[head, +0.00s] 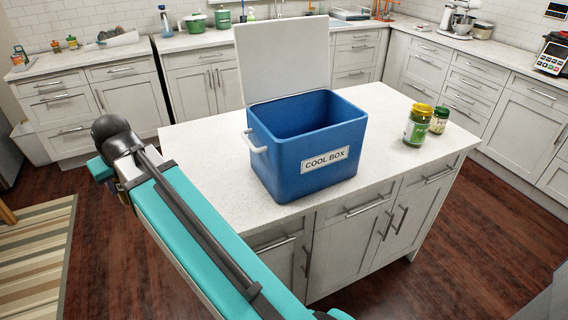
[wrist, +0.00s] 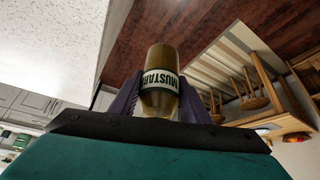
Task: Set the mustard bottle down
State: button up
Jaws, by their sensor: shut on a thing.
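The mustard bottle (wrist: 160,82) is in the wrist view, a brownish-yellow bottle with a green and white label reading MUSTARD. My gripper (wrist: 160,98) is shut on it, with a dark finger on each side. Nothing is seen touching the bottle's free end; dark floor shows behind it. A pale speckled worktop (wrist: 45,40) shows to its left in the wrist view. In the head view my teal arm reaches over the left side of the island (head: 205,175); neither the gripper nor the bottle can be made out there.
A blue cool box (head: 310,150) stands open on the island, its white lid (head: 283,60) raised behind it. A green jar with a yellow lid (head: 417,127) and a smaller jar (head: 439,121) stand to its right. The worktop left of the box looks clear.

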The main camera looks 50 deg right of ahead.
jog(key=shift+w, duration=0.25)
jog(key=shift+r, duration=0.15)
